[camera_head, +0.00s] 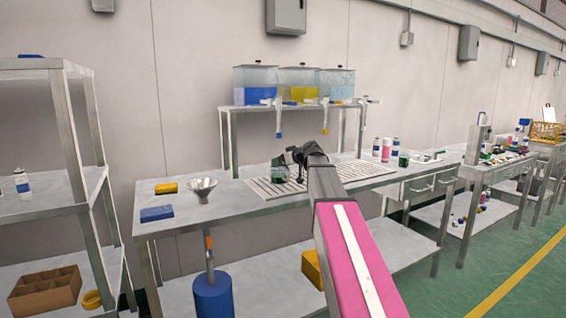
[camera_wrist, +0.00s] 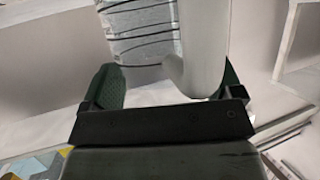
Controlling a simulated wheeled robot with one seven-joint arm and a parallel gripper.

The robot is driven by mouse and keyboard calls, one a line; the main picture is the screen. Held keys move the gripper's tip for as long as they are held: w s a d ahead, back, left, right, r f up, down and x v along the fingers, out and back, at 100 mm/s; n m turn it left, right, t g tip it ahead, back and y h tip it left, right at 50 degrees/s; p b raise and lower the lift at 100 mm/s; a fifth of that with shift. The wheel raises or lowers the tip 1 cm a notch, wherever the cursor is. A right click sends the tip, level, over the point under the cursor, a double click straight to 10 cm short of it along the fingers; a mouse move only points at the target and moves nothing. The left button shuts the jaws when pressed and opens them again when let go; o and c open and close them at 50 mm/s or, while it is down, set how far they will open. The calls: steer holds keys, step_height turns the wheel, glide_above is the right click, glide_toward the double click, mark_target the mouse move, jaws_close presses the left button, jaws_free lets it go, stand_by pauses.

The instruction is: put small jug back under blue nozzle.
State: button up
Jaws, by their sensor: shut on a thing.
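My gripper (camera_head: 292,157) is above the slatted mat on the bench, in front of the tank shelf. In the wrist view my gripper (camera_wrist: 168,80) has its green-padded fingers on either side of the small jug (camera_wrist: 140,38), a clear vessel with dark measuring lines and a pale handle (camera_wrist: 206,45). In the head view the jug (camera_head: 280,171) shows as a small greyish shape at the gripper's left, partly hidden. The blue nozzle (camera_head: 278,122) hangs from the shelf above it. I cannot tell whether the jug touches the mat.
Tanks of blue (camera_head: 255,86), yellow (camera_head: 299,84) and pale blue (camera_head: 337,84) liquid stand on the raised shelf. A yellow-tipped nozzle (camera_head: 325,118) hangs to the right. A metal funnel (camera_head: 202,190) and a blue block (camera_head: 157,213) are at left. Cans (camera_head: 386,150) stand right of the slatted mat (camera_head: 360,171).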

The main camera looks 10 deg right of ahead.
steer(key=o, duration=1.4)
steer(key=shift+f, duration=0.1)
steer(key=v, duration=1.2)
steer(key=shift+r, duration=0.2)
